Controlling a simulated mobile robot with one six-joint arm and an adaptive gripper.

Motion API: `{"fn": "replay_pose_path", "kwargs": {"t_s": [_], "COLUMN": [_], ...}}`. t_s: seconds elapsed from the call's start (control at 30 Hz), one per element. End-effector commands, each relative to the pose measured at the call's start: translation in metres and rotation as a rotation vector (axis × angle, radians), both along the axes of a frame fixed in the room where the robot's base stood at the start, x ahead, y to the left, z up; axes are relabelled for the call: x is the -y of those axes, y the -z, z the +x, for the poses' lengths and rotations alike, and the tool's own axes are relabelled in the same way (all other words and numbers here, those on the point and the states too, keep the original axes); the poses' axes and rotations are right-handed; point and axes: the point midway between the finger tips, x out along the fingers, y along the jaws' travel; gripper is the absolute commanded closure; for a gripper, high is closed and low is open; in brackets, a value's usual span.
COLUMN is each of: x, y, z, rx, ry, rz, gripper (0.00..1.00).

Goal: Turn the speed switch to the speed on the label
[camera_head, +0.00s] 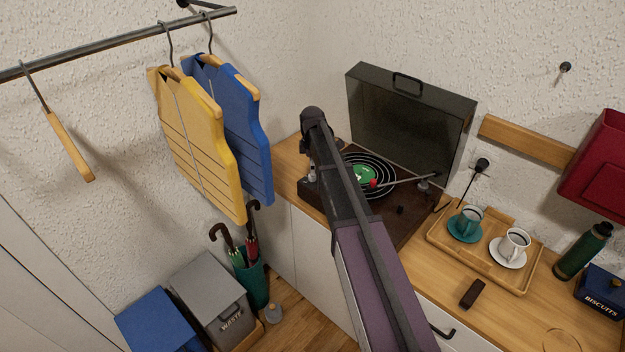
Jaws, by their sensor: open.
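The record player (405,226) stands on the wooden cabinet top with its dark lid (400,115) raised. A black record (378,163) with a green label (362,175) lies on it; the print on the label is too small to read. A small dark knob (400,210) sits at the deck's front right; I cannot tell whether it is the speed switch. My arm reaches across the player's left part and hides some of it. My gripper (311,172) is open over the player's left edge, mostly hidden by my arm. I see nothing held in it.
A wooden tray (437,238) with two cups stands right of the player, with a dark small block (472,293) in front. A green bottle (582,252) and a biscuit tin (603,290) are farther right. Yellow (190,130) and blue vests hang left of my arm.

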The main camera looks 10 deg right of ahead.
Motion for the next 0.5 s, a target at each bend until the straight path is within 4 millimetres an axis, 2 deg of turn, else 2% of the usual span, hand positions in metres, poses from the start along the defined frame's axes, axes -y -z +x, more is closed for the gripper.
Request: {"fn": "replay_pose_path", "kwargs": {"t_s": [0.03, 0.2, 0.5], "x": [0.000, 0.000, -0.001], "y": [0.008, 0.021, 0.036], "z": [0.000, 0.000, 0.000], "rx": [0.000, 0.000, 0.000], "ry": [0.000, 0.000, -0.001], "rz": [0.000, 0.000, 0.000], "gripper": [0.22, 0.22, 0.22]}}
